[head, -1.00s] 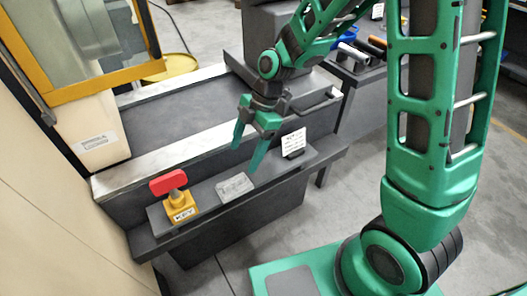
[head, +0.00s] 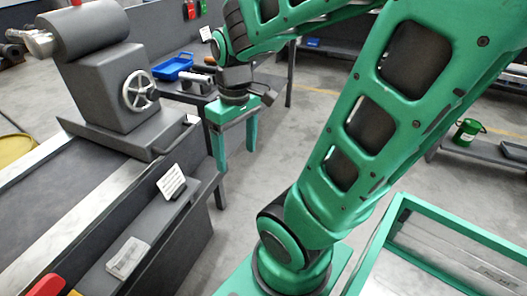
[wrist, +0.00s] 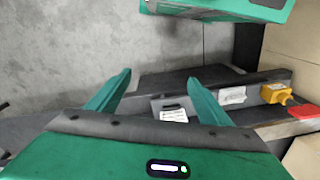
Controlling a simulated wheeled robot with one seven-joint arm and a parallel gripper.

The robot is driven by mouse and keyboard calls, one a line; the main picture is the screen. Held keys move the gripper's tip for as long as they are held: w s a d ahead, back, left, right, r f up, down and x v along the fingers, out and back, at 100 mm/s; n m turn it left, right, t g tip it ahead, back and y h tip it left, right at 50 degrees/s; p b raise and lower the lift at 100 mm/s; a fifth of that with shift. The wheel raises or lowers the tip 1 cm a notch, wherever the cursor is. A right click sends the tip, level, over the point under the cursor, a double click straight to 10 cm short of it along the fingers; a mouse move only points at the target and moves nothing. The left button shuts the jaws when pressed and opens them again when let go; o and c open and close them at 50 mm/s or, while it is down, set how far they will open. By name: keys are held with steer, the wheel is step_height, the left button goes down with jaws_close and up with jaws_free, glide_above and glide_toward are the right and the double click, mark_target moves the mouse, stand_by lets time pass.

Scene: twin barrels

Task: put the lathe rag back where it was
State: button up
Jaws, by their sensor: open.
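A flat, light grey folded piece that looks like the lathe rag (head: 128,257) lies on the narrow dark ledge (head: 98,283) along the lathe's front. It also shows in the wrist view (wrist: 232,95). A small white card (head: 171,182) stands on the same ledge, farther along than the rag; it shows in the wrist view (wrist: 174,114) too. My gripper (head: 237,158) is open and empty, fingers pointing down, to the right of the ledge and apart from the rag. In the wrist view, its fingertips (wrist: 160,79) have nothing between them.
The lathe (head: 110,85) with its handwheel fills the left. A bench with a blue tray (head: 172,68) is behind my gripper. Open floor (head: 285,125) lies right of the lathe.

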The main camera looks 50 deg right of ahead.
steer(key=s+d+r+m, duration=0.1)
steer(key=s+d+m, duration=0.2)
steer(key=s+m, duration=0.3)
steer(key=shift+s+d, duration=0.15)
steer(key=shift+s, duration=0.5)
steer(key=shift+r, duration=0.1)
stand_by(0.4)
